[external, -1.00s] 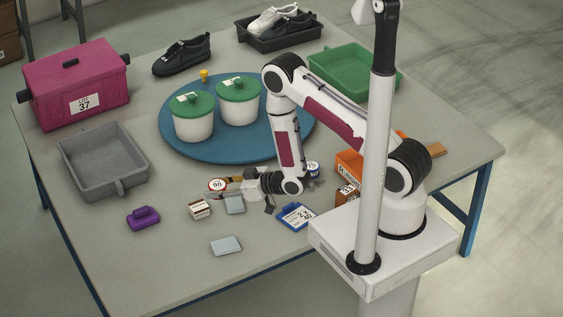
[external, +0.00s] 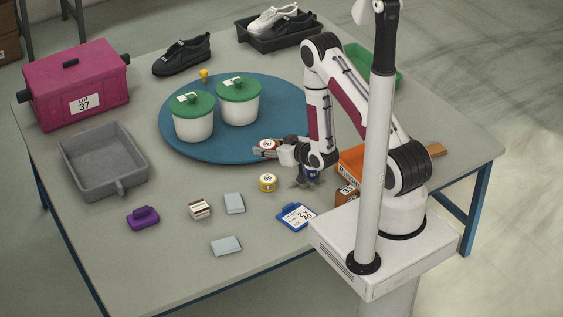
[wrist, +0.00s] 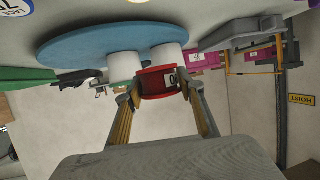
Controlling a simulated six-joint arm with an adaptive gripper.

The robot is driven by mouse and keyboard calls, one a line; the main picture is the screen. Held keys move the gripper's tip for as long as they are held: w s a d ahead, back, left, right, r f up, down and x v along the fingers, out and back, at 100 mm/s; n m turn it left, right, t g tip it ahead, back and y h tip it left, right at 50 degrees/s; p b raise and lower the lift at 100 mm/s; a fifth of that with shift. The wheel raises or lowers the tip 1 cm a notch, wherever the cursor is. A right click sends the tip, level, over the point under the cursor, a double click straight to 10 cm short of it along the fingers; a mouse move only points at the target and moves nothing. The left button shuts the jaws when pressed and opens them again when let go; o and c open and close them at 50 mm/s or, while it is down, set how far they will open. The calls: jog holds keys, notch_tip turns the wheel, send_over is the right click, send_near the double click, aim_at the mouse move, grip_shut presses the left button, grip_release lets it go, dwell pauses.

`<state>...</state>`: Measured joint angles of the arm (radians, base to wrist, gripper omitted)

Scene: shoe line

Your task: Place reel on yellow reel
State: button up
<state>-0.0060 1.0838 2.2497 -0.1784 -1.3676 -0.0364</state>
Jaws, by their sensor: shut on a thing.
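My gripper (external: 272,152) is shut on a red reel (external: 267,144) with a white round label on its top. In the wrist view the red reel (wrist: 155,85) sits between the two fingertips, with a pale label on its side. In the external view the gripper overlaps the front right edge of the blue round board. The yellow reel (external: 268,184) stands upright on the table, just in front of the held reel in the picture. It carries a white round label on its top, and nothing is on it.
The blue round board (external: 235,148) bears two white pots with green lids (external: 192,104). A blue reel (external: 312,174) is partly hidden by my arm. A blue clipboard-like item (external: 296,216), grey blocks (external: 234,203) and an orange box (external: 352,163) are nearby.

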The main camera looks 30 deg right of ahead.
jog(key=shift+f, duration=0.1)
dwell(0.3)
send_over(268, 178)
jog(key=shift+f, duration=2.8)
jog(key=shift+f, duration=0.1)
jog(key=shift+f, duration=2)
jog(key=shift+f, duration=0.15)
jog(key=o, duration=1.1)
jog(key=shift+s, duration=0.1)
jog(key=v, duration=1.2)
jog(key=shift+r, duration=0.25)
